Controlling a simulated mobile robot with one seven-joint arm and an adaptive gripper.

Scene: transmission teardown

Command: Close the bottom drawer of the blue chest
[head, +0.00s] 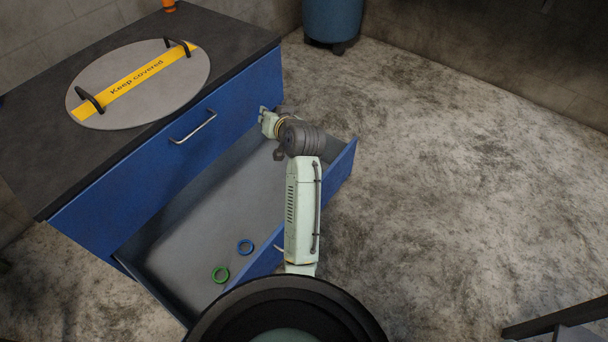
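The blue chest (140,185) has a dark top and stands at the left. Its bottom drawer (195,225) is pulled far out; the grey inside is visible. The blue drawer front (340,173) is at the right, partly covered by my arm. A small part of the drawer's handle (279,248) shows beside my arm.
The closed upper drawer has a metal handle (194,128). A round grey cover (140,84) with a yellow "Keep covered" strip lies on top. A blue bin (332,20) stands at the back. The concrete floor (450,180) right of the drawer is clear.

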